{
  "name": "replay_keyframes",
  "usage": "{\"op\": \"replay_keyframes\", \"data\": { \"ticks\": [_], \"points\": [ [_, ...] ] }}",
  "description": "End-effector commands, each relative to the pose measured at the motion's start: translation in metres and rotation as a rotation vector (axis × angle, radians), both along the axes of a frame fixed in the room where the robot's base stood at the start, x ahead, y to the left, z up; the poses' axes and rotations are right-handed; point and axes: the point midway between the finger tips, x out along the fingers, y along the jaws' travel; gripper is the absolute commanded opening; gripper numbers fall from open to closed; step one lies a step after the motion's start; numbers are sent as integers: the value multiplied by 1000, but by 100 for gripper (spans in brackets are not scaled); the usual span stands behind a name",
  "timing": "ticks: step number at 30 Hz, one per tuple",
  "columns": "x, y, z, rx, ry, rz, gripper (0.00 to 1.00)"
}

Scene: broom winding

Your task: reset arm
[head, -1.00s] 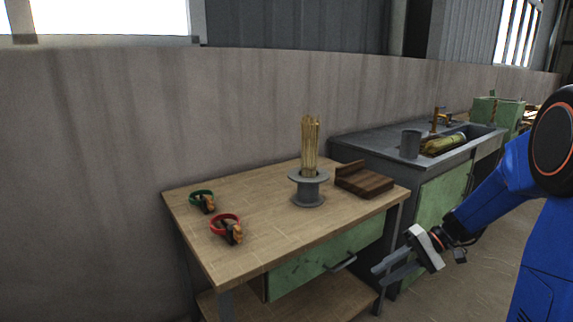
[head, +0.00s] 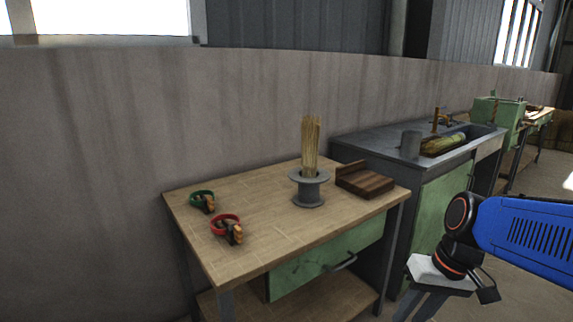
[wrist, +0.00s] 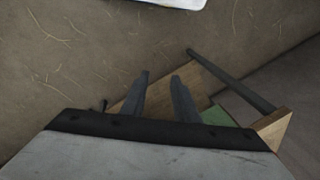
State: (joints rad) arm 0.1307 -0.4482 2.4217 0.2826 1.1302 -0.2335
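My gripper (head: 426,304) hangs at the lower right of the head view, in front of the green cabinet and right of the workbench, pointing down. In the wrist view its two fingers (wrist: 160,92) stand apart with nothing between them. The arm above it is blue with a dark wrist. Nothing touches the gripper. A bundle of straw (head: 311,143) stands upright in a grey spool (head: 309,188) on the wooden workbench (head: 258,226).
A green-ringed item (head: 202,201) and a red-ringed item (head: 227,228) lie on the bench's left. A brown wooden holder (head: 364,180) sits at its right. A sink counter (head: 375,141) with a grey cup (head: 410,145) and straw bundle (head: 443,145) stands behind. The floor is partly visible at right.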

Motion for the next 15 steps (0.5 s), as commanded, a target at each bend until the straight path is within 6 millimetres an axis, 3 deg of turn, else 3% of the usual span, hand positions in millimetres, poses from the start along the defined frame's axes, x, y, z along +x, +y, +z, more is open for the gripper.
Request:
{"op": "replay_keyframes", "data": {
  "ticks": [6,15],
  "points": [
    [-28,-9,8,-116,-128,-8,27],
    [-53,-23,17,-223,-287,-28,27]
  ]
}}
